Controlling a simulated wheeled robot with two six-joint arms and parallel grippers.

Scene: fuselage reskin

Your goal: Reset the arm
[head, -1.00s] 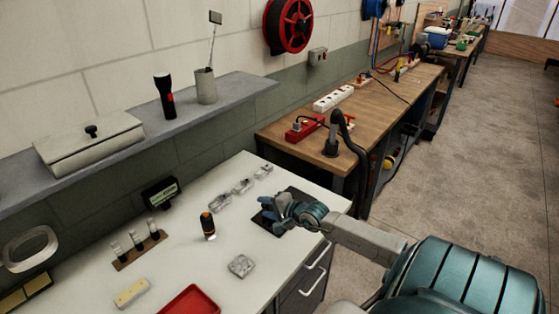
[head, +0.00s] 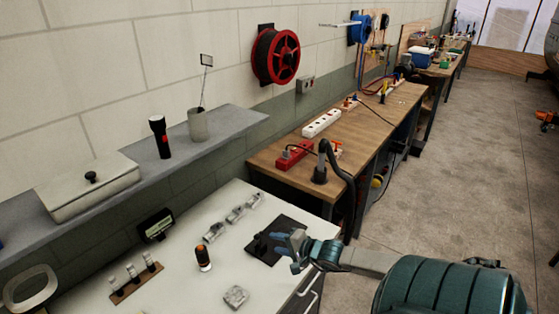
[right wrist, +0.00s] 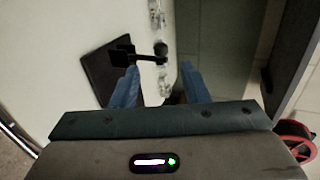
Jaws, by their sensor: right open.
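My right gripper (head: 284,243) is at the right edge of the white workbench, by the near side of a black mat (head: 283,224). In the right wrist view its two blue fingers (right wrist: 160,85) are spread apart with nothing held between them. A small black object with a rod and round knob (right wrist: 143,56) shows at the mat, beyond the fingertips. It is dark and hard to make out in the head view. My left gripper is not in view.
The white bench holds an orange-topped driver (head: 203,258), a grey block (head: 236,297), a vial rack (head: 136,283) and clear parts (head: 236,214). A grey shelf (head: 185,160) runs along the wall. A wooden bench (head: 350,135) stands behind; open floor lies to the right.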

